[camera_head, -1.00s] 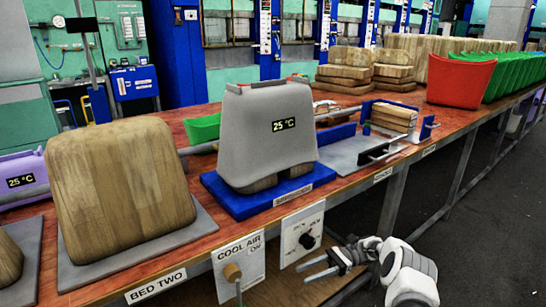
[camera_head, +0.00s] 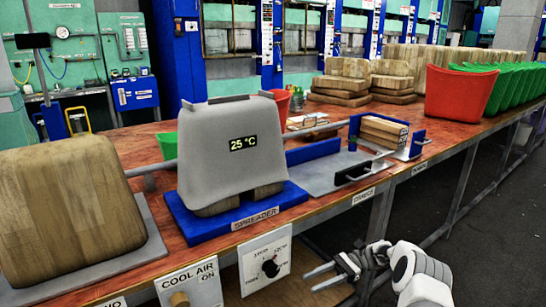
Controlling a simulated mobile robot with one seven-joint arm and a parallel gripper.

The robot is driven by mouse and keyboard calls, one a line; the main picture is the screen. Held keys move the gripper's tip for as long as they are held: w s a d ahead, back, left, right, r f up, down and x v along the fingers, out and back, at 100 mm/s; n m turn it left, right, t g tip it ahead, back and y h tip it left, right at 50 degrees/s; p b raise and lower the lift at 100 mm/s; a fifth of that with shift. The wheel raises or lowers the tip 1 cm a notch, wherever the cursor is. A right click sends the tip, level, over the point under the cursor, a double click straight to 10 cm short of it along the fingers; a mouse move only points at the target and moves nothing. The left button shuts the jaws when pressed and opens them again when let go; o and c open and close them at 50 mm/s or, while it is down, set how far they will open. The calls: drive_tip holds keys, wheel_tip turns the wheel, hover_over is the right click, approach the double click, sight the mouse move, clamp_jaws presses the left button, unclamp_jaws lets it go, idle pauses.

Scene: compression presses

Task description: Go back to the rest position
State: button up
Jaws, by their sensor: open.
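My gripper (camera_head: 322,277) is at the bottom of the view, in front of the bench's front edge and below the tabletop. Its two fingers point left and are apart, with nothing between them. My white wrist (camera_head: 418,277) shows to the right of it. The gripper is to the right of the white dial panel (camera_head: 264,262) and touches nothing that I can see.
The wooden bench (camera_head: 120,146) runs from lower left to upper right. On it are a grey cover (camera_head: 226,160) reading 25 °C on a blue base (camera_head: 283,198), a wooden block (camera_head: 65,215), a red bin (camera_head: 455,93) and green bins (camera_head: 508,85). Dark floor (camera_head: 500,240) at right is clear.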

drive_tip(key=s+a+r+n+t+h, duration=0.25)
drive_tip(key=s+r+h, duration=0.25)
drive_tip(key=r, duration=0.6)
drive_tip(key=s+a+r+n+t+h, duration=0.15)
drive_tip(key=s+r+n+h, duration=0.3)
drive_tip(key=r, duration=0.55)
drive_tip(key=s+d+r+n+t+h, duration=0.3)
drive_tip(key=s+t, duration=0.1)
drive_tip(key=s, duration=0.6)
drive_tip(key=s+d+r+n+t+h, duration=0.3)
drive_tip(key=s+t, duration=0.2)
drive_tip(key=s, duration=0.5)
wheel_tip(320, 180, up, 24)
drive_tip(key=p, duration=2.4)
drive_tip(key=shift+a, duration=0.3)
